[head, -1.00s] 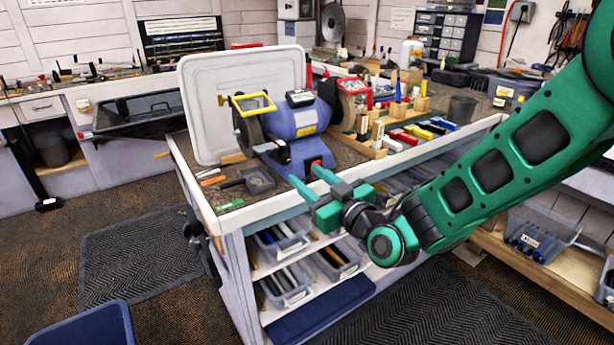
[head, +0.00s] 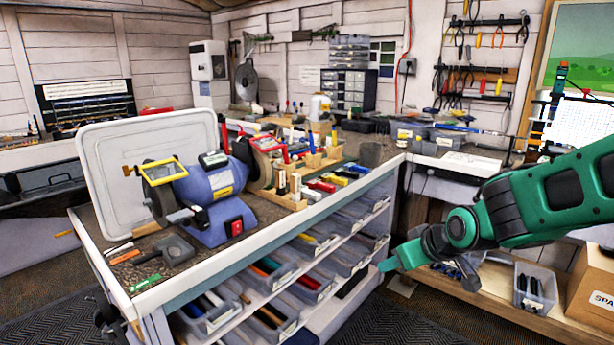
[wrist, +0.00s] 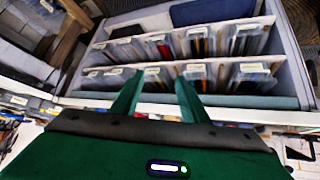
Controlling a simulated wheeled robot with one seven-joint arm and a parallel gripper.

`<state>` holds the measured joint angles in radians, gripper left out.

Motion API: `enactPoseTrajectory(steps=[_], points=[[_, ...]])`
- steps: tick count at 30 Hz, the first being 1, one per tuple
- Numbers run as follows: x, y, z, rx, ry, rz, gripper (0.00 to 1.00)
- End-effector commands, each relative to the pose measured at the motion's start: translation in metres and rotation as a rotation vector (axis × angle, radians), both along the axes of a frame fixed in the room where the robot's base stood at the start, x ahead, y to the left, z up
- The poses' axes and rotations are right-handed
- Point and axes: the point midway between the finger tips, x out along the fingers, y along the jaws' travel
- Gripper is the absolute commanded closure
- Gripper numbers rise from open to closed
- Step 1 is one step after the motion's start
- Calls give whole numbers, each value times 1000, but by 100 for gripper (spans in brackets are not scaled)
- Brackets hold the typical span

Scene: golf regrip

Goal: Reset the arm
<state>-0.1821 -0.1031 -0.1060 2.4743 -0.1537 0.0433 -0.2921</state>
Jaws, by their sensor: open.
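My green arm reaches in from the right in the head view. My gripper (head: 384,266) is in front of the workbench (head: 170,288), beside its lower shelves, and looks empty. In the wrist view my gripper (wrist: 156,92) shows two green fingers spread apart with nothing between them. Beyond the fingers are the bench shelves with clear bins (wrist: 198,77).
A blue bench grinder (head: 212,190) and a white board (head: 105,165) stand on the workbench. Clear bins (head: 265,270) fill its shelves. At right are a low wooden shelf (head: 500,312), a bin (head: 535,287) and a cardboard box (head: 592,285). The floor mat is free at bottom.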

Motion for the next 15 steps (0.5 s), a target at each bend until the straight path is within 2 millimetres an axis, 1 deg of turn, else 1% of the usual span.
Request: enactPoseTrajectory(steps=[1,2,3,5,6,8,9,10,11,12,14,15], points=[[-14,-30,1,-9,48,-71,59],[-25,-47,0,-14,85,-111,59],[-40,-68,-2,-19,132,-170,59],[-66,-98,-4,-21,206,-258,59],[-84,-116,-5,-20,255,-320,59],[-115,-141,-5,-12,330,-414,59],[-137,-155,-5,-3,381,-478,59],[-153,-165,-5,5,418,-526,59],[-170,-173,-5,14,456,-573,59],[-192,-182,-5,29,504,-633,59],[-222,-192,-3,52,570,-717,59],[-241,-196,-2,68,610,-767,59]])
